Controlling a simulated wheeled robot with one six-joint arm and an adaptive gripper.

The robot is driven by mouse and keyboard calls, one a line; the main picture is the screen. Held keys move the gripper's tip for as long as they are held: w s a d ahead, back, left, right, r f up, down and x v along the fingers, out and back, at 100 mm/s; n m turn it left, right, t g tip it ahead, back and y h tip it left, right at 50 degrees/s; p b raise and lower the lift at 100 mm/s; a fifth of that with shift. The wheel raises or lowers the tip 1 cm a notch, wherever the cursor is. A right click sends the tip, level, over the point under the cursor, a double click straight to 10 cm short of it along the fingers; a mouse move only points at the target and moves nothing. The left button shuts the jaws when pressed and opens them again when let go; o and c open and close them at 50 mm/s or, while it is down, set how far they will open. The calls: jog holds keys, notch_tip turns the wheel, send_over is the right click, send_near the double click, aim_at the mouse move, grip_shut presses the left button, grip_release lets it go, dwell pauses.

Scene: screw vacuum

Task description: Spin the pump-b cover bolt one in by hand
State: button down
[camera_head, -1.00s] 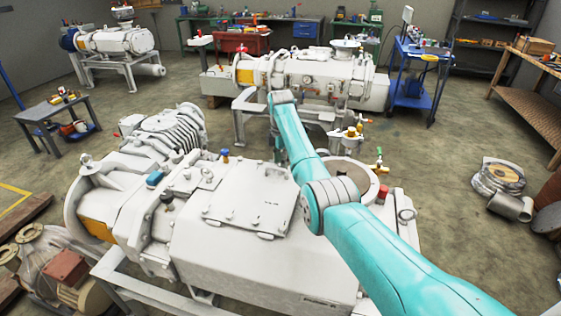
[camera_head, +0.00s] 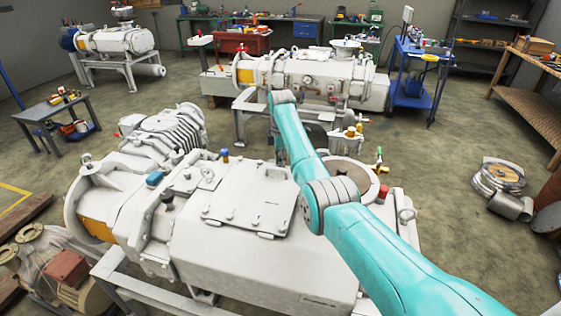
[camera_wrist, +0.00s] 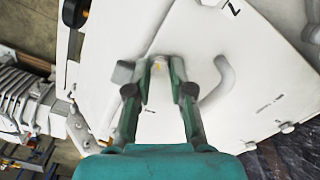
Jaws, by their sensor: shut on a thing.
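My gripper (camera_wrist: 160,72) is in the wrist view, its two dark green fingers closed in at the edge of a white cover plate (camera_wrist: 230,90). A small pale, yellowish piece, seemingly the bolt (camera_wrist: 157,66), shows between the fingertips. Most of it is hidden, so I cannot tell how deep it sits. A curved white handle (camera_wrist: 218,82) stands just right of the fingers. In the head view, the near white pump (camera_head: 255,250) has a flat top cover (camera_head: 250,203).
A grey block (camera_wrist: 123,72) stands close left of the fingers. A black knob (camera_wrist: 75,13) is at the upper left. Another white pump (camera_head: 310,75) stands behind in the head view, with a blue cart (camera_head: 410,90) to its right.

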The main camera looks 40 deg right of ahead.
jog(key=m, duration=1.1)
jog(key=shift+m, duration=0.4)
jog(key=m, duration=0.5)
jog(key=shift+r, duration=0.1)
jog(key=m, duration=0.5)
jog(key=shift+m, duration=0.4)
jog(key=m, duration=0.5)
jog(key=shift+d, duration=0.1)
jog(key=m, duration=1.7)
jog(key=shift+m, duration=0.3)
